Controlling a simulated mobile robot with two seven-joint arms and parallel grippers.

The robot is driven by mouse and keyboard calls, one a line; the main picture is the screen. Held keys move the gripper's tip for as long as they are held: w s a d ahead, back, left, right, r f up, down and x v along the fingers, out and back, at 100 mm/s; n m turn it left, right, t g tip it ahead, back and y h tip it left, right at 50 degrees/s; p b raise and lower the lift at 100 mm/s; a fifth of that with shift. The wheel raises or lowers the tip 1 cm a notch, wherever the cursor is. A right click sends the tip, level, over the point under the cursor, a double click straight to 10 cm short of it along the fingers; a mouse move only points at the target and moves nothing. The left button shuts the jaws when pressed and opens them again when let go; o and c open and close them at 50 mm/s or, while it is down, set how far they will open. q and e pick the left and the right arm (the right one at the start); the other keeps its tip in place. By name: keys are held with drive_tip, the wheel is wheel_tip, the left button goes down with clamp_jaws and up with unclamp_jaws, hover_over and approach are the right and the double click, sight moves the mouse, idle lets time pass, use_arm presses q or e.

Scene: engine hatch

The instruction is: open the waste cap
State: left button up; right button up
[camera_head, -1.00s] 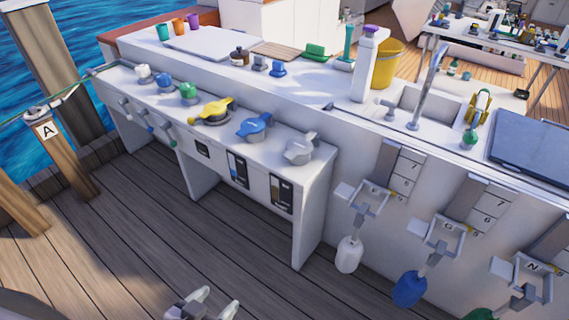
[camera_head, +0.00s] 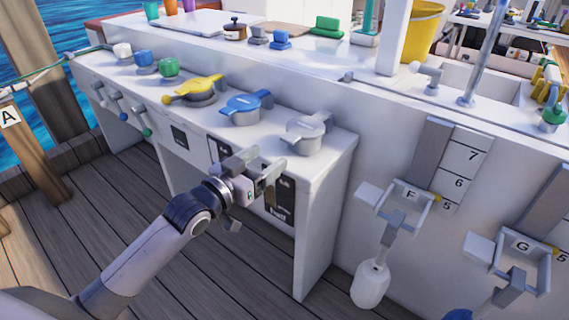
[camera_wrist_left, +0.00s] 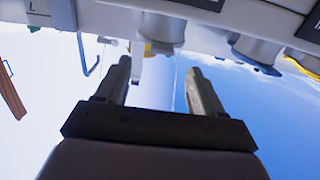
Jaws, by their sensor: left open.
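Three large caps with handles stand on the white counter ledge: a yellow cap (camera_head: 195,90), a blue cap (camera_head: 244,108) and a grey-white cap (camera_head: 306,132) nearest the right end. The grey-white one stands above a dark panel whose lettering is too small to read surely; I take it as the waste cap. My left gripper (camera_head: 254,165) is open and empty, in front of the ledge, below and left of the grey-white cap and apart from it. The left wrist view looks upside down; a greyish cap (camera_wrist_left: 162,28) shows beyond the open fingers.
Smaller white, blue and green caps (camera_head: 168,67) line the ledge's far left. Hanging levers (camera_head: 395,205) stick out from the right wall. A yellow bucket (camera_head: 424,30) and a faucet (camera_head: 485,55) stand behind. The air above the ledge caps is clear.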

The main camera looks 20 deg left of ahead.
sight(286, 141)
use_arm(q)
drive_tip(key=shift+a+r+b+x, duration=0.15)
drive_tip(key=shift+b+x, duration=0.55)
drive_tip(key=shift+x, duration=1.3)
drive_tip(key=shift+a+r+b+x, duration=0.15)
drive_tip(key=shift+b+x, duration=0.5)
drive_tip(key=shift+x, duration=1.35)
use_arm(e)
drive_tip(key=shift+w+a+f+y, duration=0.2)
drive_tip(key=shift+a+f+y, duration=0.15)
drive_tip(key=shift+a, duration=0.2)
drive_tip(key=shift+w+a+f+y, duration=0.25)
drive_tip(key=shift+a+f, duration=0.1)
drive_tip(key=shift+a, duration=0.15)
use_arm(q)
drive_tip(key=shift+w+d, duration=0.1)
